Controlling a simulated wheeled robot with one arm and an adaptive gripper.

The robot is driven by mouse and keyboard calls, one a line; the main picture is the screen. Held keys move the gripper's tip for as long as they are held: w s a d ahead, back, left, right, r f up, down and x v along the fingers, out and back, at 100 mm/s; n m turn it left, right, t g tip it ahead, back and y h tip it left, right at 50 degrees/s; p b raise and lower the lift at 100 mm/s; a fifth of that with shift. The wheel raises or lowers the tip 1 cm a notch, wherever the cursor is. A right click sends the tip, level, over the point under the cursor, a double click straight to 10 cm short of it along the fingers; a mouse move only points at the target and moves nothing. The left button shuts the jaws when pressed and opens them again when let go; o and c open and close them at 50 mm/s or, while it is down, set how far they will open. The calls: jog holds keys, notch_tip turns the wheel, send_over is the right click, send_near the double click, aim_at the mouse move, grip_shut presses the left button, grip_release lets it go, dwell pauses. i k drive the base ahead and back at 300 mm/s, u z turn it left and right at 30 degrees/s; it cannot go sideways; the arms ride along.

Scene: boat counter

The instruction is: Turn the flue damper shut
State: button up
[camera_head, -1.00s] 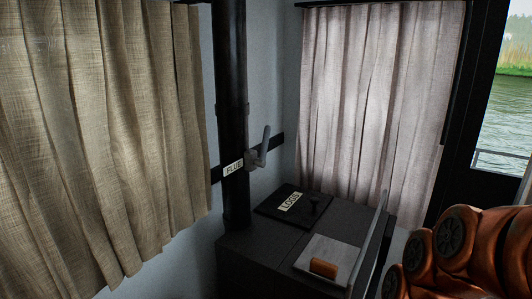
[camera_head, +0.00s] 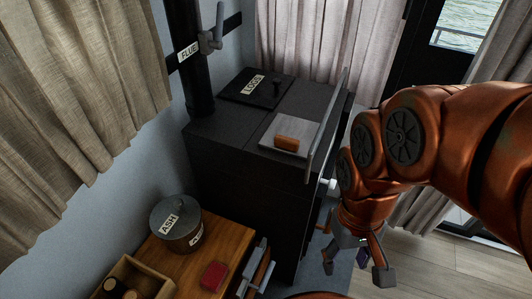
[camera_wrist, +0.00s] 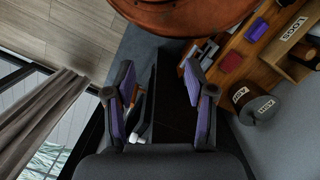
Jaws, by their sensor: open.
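The flue damper's grey handle (camera_head: 217,28) is on the black flue pipe (camera_head: 190,75), at the top left of the head view. Its lever points up with a slight tilt, beside a FLUE label (camera_head: 188,51). My gripper (camera_head: 362,262) hangs low to the right of the black stove (camera_head: 240,165), well apart from the handle and pointing down. In the wrist view my gripper (camera_wrist: 158,75) shows two purple-padded fingers spread apart with nothing held between them. The damper does not show clearly in the wrist view.
A wooden counter (camera_head: 228,242) holds an ASH tin (camera_head: 176,222), a red block (camera_head: 214,275) and a wooden box (camera_head: 150,275).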

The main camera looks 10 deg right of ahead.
aim_at(217, 44)
jog(key=u, duration=0.75)
jog(key=k, duration=0.65)
jog(key=z, duration=0.9)
jog(key=i, duration=0.85)
jog(key=u, duration=1.65)
